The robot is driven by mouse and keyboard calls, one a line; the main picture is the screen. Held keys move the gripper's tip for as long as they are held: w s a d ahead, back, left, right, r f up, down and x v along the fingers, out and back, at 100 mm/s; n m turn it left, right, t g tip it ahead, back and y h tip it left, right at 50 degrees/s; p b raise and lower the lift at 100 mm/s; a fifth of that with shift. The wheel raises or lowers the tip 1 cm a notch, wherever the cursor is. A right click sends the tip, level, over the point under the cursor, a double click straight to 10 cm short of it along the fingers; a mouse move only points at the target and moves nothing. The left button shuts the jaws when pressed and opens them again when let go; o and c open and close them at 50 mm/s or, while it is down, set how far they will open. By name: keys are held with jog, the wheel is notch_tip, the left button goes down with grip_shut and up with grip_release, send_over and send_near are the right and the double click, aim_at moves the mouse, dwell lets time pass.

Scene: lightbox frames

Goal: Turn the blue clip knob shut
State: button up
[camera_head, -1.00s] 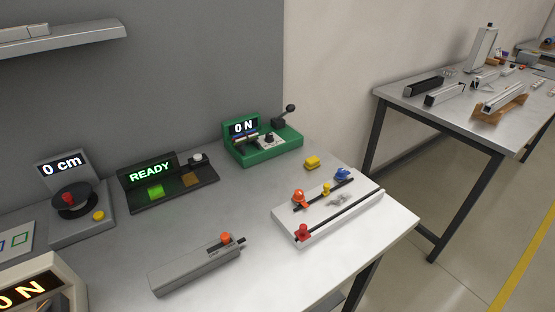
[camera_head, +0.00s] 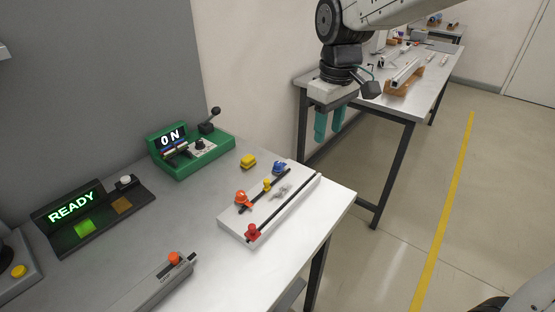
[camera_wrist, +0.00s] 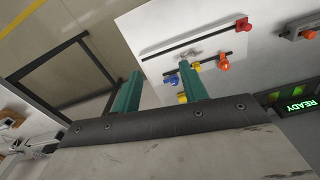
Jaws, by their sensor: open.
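The blue clip knob (camera_head: 278,168) sits at the far end of the dark slot on a white board (camera_head: 233,225). In the wrist view the blue knob (camera_wrist: 171,79) shows between my two fingers, close to the right one, and below them on the board. My gripper (camera_head: 329,125) has teal fingers, open and empty. It hangs in the air to the right of the board and above it, apart from the knob. An orange clip knob (camera_head: 243,198) sits at the near end of the same slot. The exact turn of the blue knob is too small to tell.
On the board are a small yellow piece (camera_head: 267,184), a red knob (camera_head: 253,231) and a long dark rail. A yellow block (camera_head: 248,161) lies behind it. A green device (camera_head: 188,150) reading ON stands farther back. A grey bar (camera_head: 150,288) lies in front. Floor is free at right.

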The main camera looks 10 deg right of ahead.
aim_at(278, 163)
jog(key=w+a+f+n, duration=0.1)
jog(key=w+a+f, duration=0.2)
jog(key=w+a+f+n, duration=0.1)
jog(key=w+a+f, duration=0.2)
jog(key=w, duration=0.1)
jog(key=w+a+f+n, duration=0.2)
jog(key=w+a+f, duration=0.1)
jog(key=w, duration=0.1)
jog(key=shift+w+a+f, duration=0.1)
jog(key=shift+a, duration=0.1)
notch_tip(278, 163, down, 8)
jog(key=shift+r, duration=0.1)
grip_shut()
